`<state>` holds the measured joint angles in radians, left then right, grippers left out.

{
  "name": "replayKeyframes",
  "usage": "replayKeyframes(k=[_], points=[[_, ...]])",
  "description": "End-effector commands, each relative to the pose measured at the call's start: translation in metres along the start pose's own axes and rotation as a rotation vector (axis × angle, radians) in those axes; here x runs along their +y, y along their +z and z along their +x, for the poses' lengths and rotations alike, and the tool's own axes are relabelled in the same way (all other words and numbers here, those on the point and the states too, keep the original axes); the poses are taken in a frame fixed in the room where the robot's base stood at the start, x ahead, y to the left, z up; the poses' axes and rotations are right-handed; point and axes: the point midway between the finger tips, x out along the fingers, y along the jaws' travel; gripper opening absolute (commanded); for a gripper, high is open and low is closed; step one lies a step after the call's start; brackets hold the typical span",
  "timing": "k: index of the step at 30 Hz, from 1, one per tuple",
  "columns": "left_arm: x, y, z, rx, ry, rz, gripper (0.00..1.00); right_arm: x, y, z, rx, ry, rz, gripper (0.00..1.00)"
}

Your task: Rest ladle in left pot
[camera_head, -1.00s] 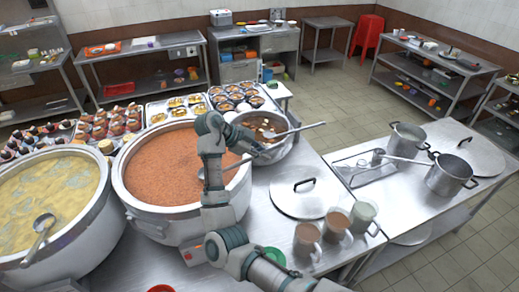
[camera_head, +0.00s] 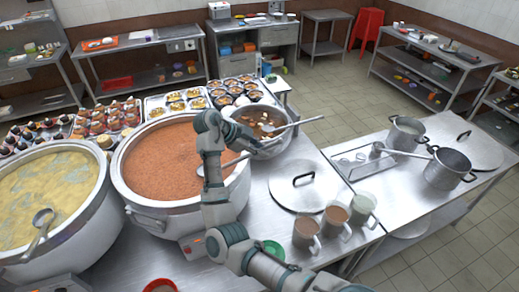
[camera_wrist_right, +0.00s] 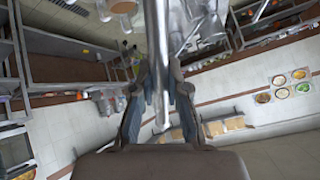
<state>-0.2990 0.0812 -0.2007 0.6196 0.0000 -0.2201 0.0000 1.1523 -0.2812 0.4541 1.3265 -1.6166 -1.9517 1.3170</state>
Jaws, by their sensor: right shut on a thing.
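My right gripper (camera_head: 254,142) is over the near left edge of the small pot (camera_head: 288,143), shut on a metal ladle handle, which runs between the fingers in the right wrist view (camera_wrist_right: 160,60). One ladle (camera_head: 302,122) lies across the small pot. Another ladle (camera_head: 230,161) slants over the middle pot (camera_head: 122,192) of orange food. Which of the two I hold is hard to tell. The leftmost pot (camera_head: 88,222) holds yellow congee, with a ladle (camera_head: 42,222) leaning at its near side. My left gripper is not in view.
Three mugs (camera_head: 335,218) stand at the counter's front right, near a flat lid (camera_head: 304,190). Two saucepans (camera_head: 448,170) stand on the right table. Trays of filled bowls (camera_head: 232,92) line the back. Bare counter lies between the lid and mugs.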

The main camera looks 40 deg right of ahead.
Motion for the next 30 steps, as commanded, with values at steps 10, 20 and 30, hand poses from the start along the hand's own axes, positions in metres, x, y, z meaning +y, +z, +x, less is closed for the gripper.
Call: replayKeyframes(k=[10,20,30], points=[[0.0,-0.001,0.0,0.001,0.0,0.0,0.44,0.001,0.001,-0.001,0.0,-0.001,0.0,0.0],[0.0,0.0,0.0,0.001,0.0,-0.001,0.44,0.001,0.002,-0.001,0.0,-0.001,0.0,0.44],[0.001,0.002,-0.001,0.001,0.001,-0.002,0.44,0.001,0.002,-0.029,0.0,-0.003,-0.002,0.44]])
